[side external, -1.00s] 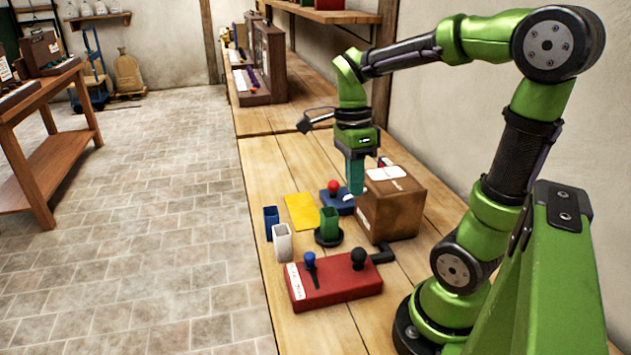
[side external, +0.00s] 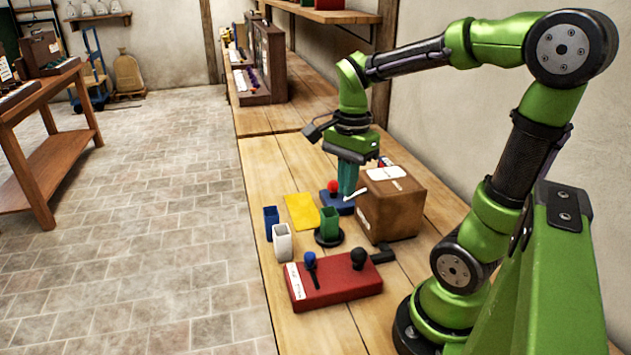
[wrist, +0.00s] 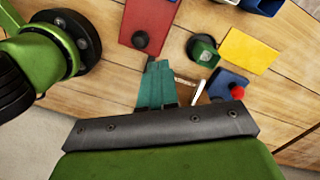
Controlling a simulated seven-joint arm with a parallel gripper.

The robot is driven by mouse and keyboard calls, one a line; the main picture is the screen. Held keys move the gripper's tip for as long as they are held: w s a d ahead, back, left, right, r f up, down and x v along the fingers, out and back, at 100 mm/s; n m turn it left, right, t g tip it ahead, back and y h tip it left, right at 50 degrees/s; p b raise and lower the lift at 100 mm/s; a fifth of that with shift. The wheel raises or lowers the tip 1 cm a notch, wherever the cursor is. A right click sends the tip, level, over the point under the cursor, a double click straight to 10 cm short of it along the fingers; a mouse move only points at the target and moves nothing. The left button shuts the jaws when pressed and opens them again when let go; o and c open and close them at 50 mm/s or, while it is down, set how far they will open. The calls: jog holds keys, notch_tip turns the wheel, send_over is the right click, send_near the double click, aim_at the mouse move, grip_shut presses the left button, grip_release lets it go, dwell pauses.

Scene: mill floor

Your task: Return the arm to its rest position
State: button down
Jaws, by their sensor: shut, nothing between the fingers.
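My gripper (side external: 346,193) hangs on my green arm above the wooden bench, fingers pointing down and empty. In the side view its teal fingers are in front of the left side of a brown box (side external: 390,212) and close to a blue base with a red knob (side external: 335,200). I cannot tell the exact gap. In the wrist view the teal fingers (wrist: 156,88) are together, with bare wood and the red panel's edge beyond them. A thin pale piece (side external: 356,194) shows beside the fingers; what it belongs to is unclear.
A red panel (side external: 335,287) with blue and black knobs lies nearest. Beside it stand a white holder (side external: 283,243), a blue holder (side external: 271,222) and a green holder (side external: 329,224) on a black base. A yellow sheet (side external: 300,211) lies flat.

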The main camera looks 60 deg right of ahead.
jog(key=a+r+n+t, duration=0.2)
jog(key=a+n, duration=0.3)
jog(key=n, duration=0.3)
jog(key=a+r+n+t+y, duration=0.1)
jog(key=a+r+n+t, duration=0.1)
jog(key=a+n+t, duration=0.3)
jog(key=a+n, duration=0.1)
jog(key=n, duration=0.2)
jog(key=shift+a+n, duration=0.15)
jog(key=shift+n, duration=0.25)
jog(key=shift+s+r, duration=0.1)
